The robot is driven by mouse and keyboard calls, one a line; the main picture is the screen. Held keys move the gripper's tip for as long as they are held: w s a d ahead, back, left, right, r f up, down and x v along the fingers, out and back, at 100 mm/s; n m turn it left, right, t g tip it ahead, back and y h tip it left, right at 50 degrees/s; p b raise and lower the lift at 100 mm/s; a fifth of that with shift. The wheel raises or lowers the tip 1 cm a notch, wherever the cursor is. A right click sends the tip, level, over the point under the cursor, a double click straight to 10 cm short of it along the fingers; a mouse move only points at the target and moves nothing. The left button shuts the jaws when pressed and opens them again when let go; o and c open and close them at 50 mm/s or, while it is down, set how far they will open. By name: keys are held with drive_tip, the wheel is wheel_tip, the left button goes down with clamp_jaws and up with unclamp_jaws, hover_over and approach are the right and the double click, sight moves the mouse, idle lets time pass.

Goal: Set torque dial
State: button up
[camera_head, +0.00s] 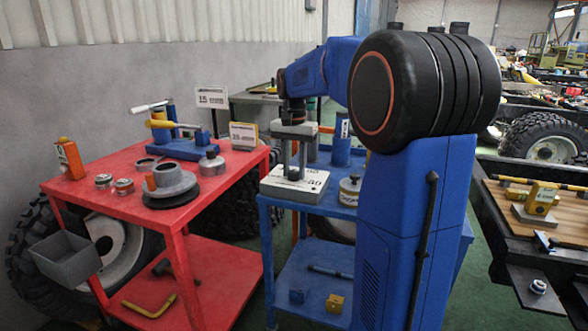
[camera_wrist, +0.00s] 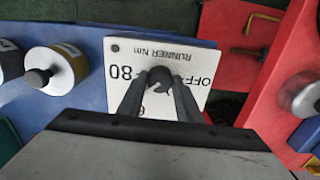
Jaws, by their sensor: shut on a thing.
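The torque dial is a dark round knob (camera_wrist: 160,74) on a white panel (camera_wrist: 203,92) marked "OFF", "80" and "RUNNER Nm". The pointer's exact setting cannot be read, as the fingers cover part of the face. In the head view the white panel (camera_head: 316,181) lies on the blue cart's top. My gripper (camera_head: 294,171) reaches straight down onto it. In the wrist view my gripper (camera_wrist: 158,88) has one finger on each side of the knob and is shut on it.
A red cart (camera_head: 110,183) with tins, a grey cup-shaped part and a black disc stands to the left. On the blue cart (camera_head: 338,211), a brass-and-white canister (camera_head: 349,191) and a blue cylinder (camera_head: 341,150) stand close to the panel. A wooden-topped bench (camera_head: 500,206) is at the right.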

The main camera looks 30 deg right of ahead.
sight(294, 171)
drive_tip(key=m, duration=0.4)
drive_tip(key=shift+r, duration=0.1)
drive_tip(key=shift+m, duration=2.2)
drive_tip(key=o, duration=1)
drive_tip(key=shift+o, duration=0.2)
wheel_tip(294, 171, up, 17)
drive_tip(key=shift+r, duration=0.15)
